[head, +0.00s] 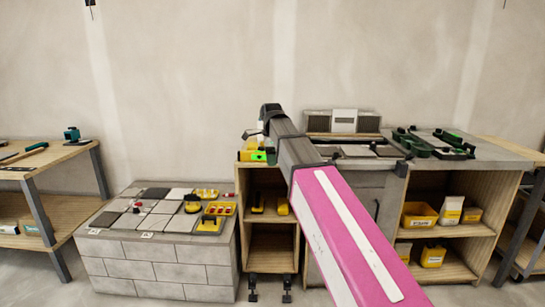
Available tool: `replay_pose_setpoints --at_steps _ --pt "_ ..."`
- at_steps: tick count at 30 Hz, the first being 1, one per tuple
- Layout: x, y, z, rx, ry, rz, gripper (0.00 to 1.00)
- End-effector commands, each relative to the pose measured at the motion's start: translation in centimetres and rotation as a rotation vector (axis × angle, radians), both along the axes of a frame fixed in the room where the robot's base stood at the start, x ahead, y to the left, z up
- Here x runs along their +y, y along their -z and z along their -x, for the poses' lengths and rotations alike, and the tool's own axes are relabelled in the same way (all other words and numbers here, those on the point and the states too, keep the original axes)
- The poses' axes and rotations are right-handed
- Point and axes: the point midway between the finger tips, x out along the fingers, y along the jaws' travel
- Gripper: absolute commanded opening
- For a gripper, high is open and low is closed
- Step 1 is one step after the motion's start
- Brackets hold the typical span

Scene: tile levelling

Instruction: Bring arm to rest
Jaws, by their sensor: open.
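My arm, pink with white stripes and a dark grey forearm, reaches from the lower right up toward the middle. My gripper (252,133) is at its far end, small and dark, in front of the wall and above the left part of the wooden workbench (250,215). Its fingers are open and I see nothing held between them. The arm hides part of the bench top and its middle front.
A low grey block plinth (165,265) with tiles and yellow tools stands at left. Green-black tools (430,145) lie on the bench's right top. A side table (50,155) stands far left. Open floor lies between table and plinth.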

Motion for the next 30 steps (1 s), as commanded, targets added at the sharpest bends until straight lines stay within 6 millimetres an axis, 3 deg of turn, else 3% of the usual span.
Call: replay_pose_setpoints --at_steps 8,14,21,30 --pt "-2.4 5.2 0.8 0.002 -0.153 0.0 0.53" --pt "-5.4 11.4 2.3 0.003 -0.348 0.0 0.53" --pt "-9.7 19.8 5.4 0.002 -0.646 0.0 0.53" --pt "-14.6 28.8 10.8 -0.001 -1.02 0.001 0.53"
